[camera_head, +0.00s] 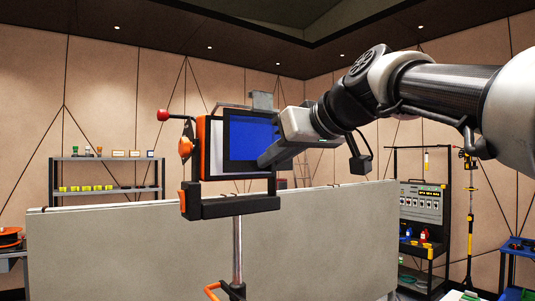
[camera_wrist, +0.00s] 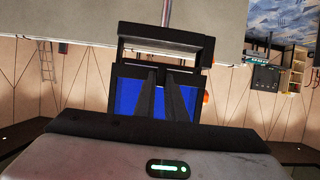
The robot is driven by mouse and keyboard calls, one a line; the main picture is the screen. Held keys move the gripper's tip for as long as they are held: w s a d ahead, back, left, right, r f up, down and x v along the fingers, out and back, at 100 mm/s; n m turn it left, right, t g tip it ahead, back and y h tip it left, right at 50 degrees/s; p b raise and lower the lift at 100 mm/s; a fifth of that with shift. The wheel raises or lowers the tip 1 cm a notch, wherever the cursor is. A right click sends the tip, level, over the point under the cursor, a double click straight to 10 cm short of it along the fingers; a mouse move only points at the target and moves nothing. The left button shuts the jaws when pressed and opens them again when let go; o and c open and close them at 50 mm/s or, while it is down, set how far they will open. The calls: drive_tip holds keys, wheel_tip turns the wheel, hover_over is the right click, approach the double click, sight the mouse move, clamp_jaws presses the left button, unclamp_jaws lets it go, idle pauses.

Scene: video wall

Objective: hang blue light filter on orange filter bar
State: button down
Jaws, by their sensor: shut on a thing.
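The blue light filter (camera_head: 246,136), a blue panel in a black frame, is upright in the head view. My gripper (camera_head: 268,156) is shut on it from the right. In the wrist view, the two dark fingers of my gripper (camera_wrist: 162,84) cross the blue filter (camera_wrist: 127,97) and cover part of it. The filter overlaps a black and orange stand head (camera_head: 204,148) with an orange upright on its left side. I cannot tell whether the filter touches it or is in front of it. The orange filter bar cannot be made out for certain; the filter may hide it.
The stand has a black lower block (camera_head: 232,206) and a metal pole (camera_head: 238,250). A low grey partition (camera_head: 130,245) runs behind it. A shelf (camera_head: 108,188) stands at the left, and a tool rack (camera_head: 425,215) at the right. A red knob (camera_head: 163,115) sticks out left of the stand head.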

drive_tip(key=shift+w+a+r+p, duration=0.1)
drive_tip(key=shift+w+a+p, duration=0.45)
drive_tip(key=shift+w, duration=0.3)
drive_tip(key=shift+w+a+p, duration=0.3)
drive_tip(key=shift+w+a, duration=0.35)
drive_tip(key=shift+w, duration=0.2)
drive_tip(key=shift+w+f, duration=0.15)
drive_tip(key=shift+f, duration=0.15)
drive_tip(key=shift+f+b, duration=0.5)
drive_tip(key=shift+b, duration=0.25)
drive_tip(key=c, duration=1.7)
unclamp_jaws()
drive_tip(key=shift+c, duration=0.2)
